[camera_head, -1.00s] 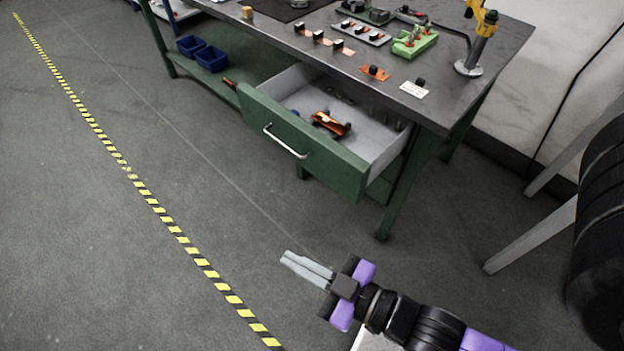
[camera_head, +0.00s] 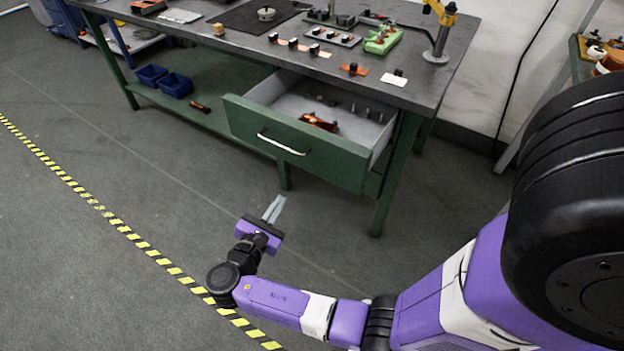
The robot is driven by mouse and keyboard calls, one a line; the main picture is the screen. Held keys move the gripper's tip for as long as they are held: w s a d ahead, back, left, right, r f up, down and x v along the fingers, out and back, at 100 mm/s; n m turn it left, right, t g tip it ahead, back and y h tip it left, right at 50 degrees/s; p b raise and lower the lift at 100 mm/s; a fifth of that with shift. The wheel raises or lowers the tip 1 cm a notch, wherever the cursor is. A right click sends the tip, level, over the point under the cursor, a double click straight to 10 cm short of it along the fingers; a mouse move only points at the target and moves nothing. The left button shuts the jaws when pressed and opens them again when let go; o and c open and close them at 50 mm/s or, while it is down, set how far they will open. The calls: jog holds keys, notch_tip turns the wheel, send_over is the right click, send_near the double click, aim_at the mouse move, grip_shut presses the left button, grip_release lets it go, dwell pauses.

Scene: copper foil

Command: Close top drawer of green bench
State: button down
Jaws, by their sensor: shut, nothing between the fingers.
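The green bench (camera_head: 398,170) has a dark grey top and stands at the upper middle of the head view. Its top drawer (camera_head: 333,166) is pulled well out, with a green front and pale grey inside. A silver bar handle (camera_head: 281,145) runs across the drawer front. An orange and black object (camera_head: 319,122) and several small dark pieces lie in the drawer. My gripper (camera_head: 278,199) is shut and empty. It shows below the drawer front in the picture, apart from it, with its fingers pointing up toward the bench.
Blue bins (camera_head: 175,85) and a small orange-brown item (camera_head: 201,107) are on the lower shelf. Blocks, a green fixture (camera_head: 382,40) and a yellow stand (camera_head: 440,35) are on the benchtop.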

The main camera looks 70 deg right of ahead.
aim_at(329, 166)
jog(key=s+r+g+h, duration=0.1)
jog(key=s+r+g, duration=0.1)
jog(key=s+g, duration=0.25)
jog(key=shift+n+t, duration=0.4)
jog(key=shift+t, duration=0.15)
jog(key=x, duration=0.9)
jog(key=s+x, duration=0.1)
jog(key=x, duration=0.3)
jog(key=shift+r, duration=0.15)
jog(key=shift+d, duration=0.15)
jog(key=shift+s+d, duration=0.1)
jog(key=shift+d, duration=0.15)
jog(key=b+x, duration=0.5)
jog(key=x, duration=2)
jog(key=shift+s, duration=0.1)
jog(key=shift+s+d+r+b, duration=0.15)
jog(key=shift+d+b, duration=0.15)
jog(key=shift+d, duration=0.05)
jog(key=shift+d+r, duration=0.1)
jog(key=shift+s+d, duration=0.1)
